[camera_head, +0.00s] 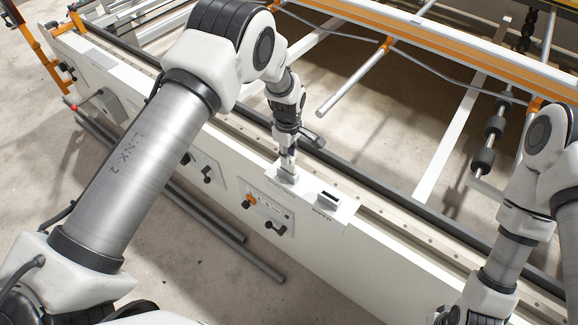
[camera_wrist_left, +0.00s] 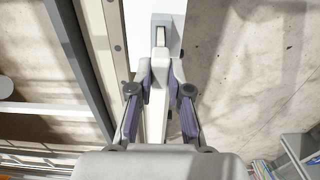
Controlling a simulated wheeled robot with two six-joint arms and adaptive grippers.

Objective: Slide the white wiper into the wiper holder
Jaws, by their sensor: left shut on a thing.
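My left gripper (camera_head: 290,155) points down over the white gantry beam and is shut on the white wiper (camera_head: 287,173). The wiper's pale lower end shows below the fingers, at or just above a light pad on the beam; contact is unclear. In the left wrist view my left gripper (camera_wrist_left: 162,72) has its fingertips close together around the wiper (camera_wrist_left: 160,52). The wiper holder (camera_head: 345,209), a white block with a dark slot on top and lettering on its front, stands just right of the wiper. It also shows in the left wrist view (camera_wrist_left: 178,30). My right gripper is out of view.
A dark rail (camera_head: 385,192) runs along the beam behind. Rollers and an orange frame (camera_head: 450,55) lie beyond.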

